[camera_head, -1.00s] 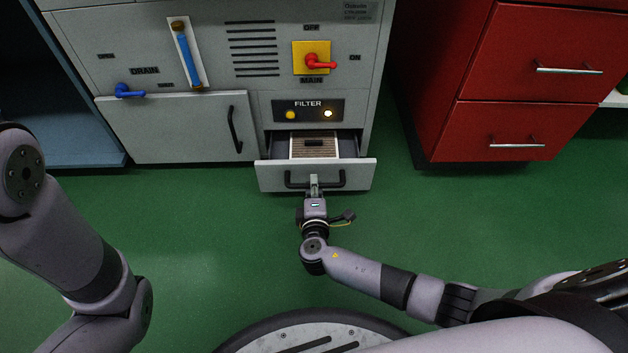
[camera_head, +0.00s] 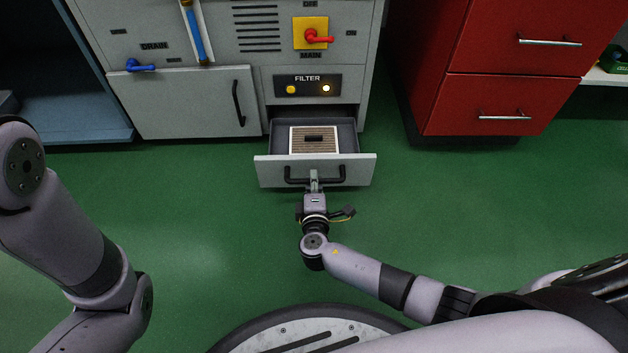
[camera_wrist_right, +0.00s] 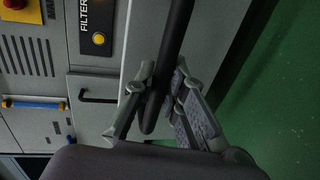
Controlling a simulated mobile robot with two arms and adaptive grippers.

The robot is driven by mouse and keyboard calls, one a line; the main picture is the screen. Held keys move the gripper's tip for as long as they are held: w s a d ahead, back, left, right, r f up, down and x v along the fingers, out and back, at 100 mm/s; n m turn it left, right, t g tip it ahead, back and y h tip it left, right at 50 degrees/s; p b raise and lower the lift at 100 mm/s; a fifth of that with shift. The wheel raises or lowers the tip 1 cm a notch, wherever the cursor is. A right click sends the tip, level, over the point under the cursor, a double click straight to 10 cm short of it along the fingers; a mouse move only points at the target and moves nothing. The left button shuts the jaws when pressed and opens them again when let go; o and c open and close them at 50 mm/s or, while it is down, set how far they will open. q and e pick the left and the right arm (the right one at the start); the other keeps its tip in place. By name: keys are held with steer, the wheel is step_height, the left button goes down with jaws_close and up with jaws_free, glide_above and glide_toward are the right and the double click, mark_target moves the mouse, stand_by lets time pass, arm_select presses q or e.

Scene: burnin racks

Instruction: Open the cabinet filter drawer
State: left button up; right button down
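The filter drawer (camera_head: 270,172) stands pulled out of the grey cabinet (camera_head: 190,110), below the FILTER panel (camera_head: 307,85). A filter with a pleated face and pale frame (camera_head: 314,140) lies inside it. My right gripper (camera_head: 314,182) is at the middle of the drawer's black handle (camera_head: 335,176). In the right wrist view the gripper's fingers (camera_wrist_right: 160,95) sit on both sides of the handle bar (camera_wrist_right: 176,45) and look closed around it. My left arm (camera_head: 75,240) shows at the left; its gripper is out of the picture.
A red drawer cabinet (camera_head: 490,100) stands to the right and a blue shelf unit (camera_head: 80,110) to the left. A closed cabinet door (camera_head: 185,105) is beside the drawer. Green floor (camera_head: 220,240) between the drawer and my base is clear.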

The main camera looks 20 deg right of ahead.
steer(key=c, duration=1.6)
jaws_free()
steer(key=shift+r, duration=0.1)
